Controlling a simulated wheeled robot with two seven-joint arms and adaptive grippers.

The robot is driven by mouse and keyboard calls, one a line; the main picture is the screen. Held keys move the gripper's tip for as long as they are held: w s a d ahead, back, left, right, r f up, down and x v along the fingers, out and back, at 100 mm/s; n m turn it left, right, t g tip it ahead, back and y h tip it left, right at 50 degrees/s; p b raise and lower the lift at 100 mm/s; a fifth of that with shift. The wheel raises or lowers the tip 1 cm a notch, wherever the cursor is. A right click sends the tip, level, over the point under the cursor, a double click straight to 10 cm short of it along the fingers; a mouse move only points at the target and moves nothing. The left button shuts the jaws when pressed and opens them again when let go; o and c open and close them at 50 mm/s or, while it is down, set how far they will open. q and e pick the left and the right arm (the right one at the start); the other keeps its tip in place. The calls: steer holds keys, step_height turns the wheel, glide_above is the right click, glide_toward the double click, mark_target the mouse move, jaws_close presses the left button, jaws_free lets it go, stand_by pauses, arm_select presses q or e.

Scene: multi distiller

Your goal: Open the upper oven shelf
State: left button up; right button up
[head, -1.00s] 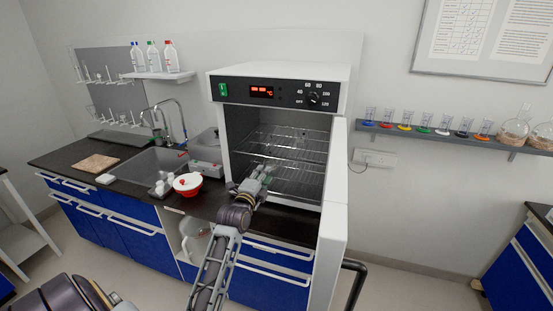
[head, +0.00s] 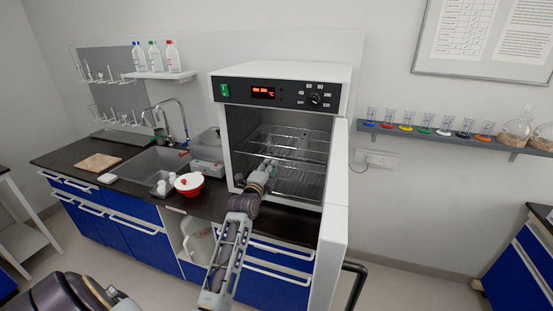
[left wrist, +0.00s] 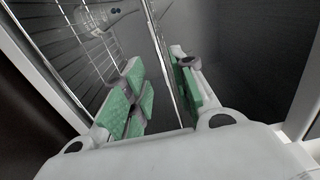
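The white oven (head: 278,90) stands on the counter with its door (head: 335,215) swung open to the right. Inside, the upper wire shelf (head: 290,140) sits above the lower wire shelf (head: 305,182). My left gripper (head: 270,166) reaches into the oven at the upper shelf's front edge. In the left wrist view the left gripper (left wrist: 160,92) is open, its green-padded fingers apart on either side of the shelf's front wires (left wrist: 163,50). The shelf's wire grid lies to the left there. Whether a pad touches the wire cannot be told. My right gripper is not in view.
A red and white bowl (head: 188,184) stands on the counter left of the oven, with the sink (head: 150,165) beyond it. The open door bounds the right side of my left arm. A wall shelf (head: 440,137) with coloured flasks is at right.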

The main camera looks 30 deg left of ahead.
mark_target(276, 157)
arm_select(q)
steer(key=shift+p+x, duration=0.45)
steer(key=shift+x, duration=3.75)
jaws_close()
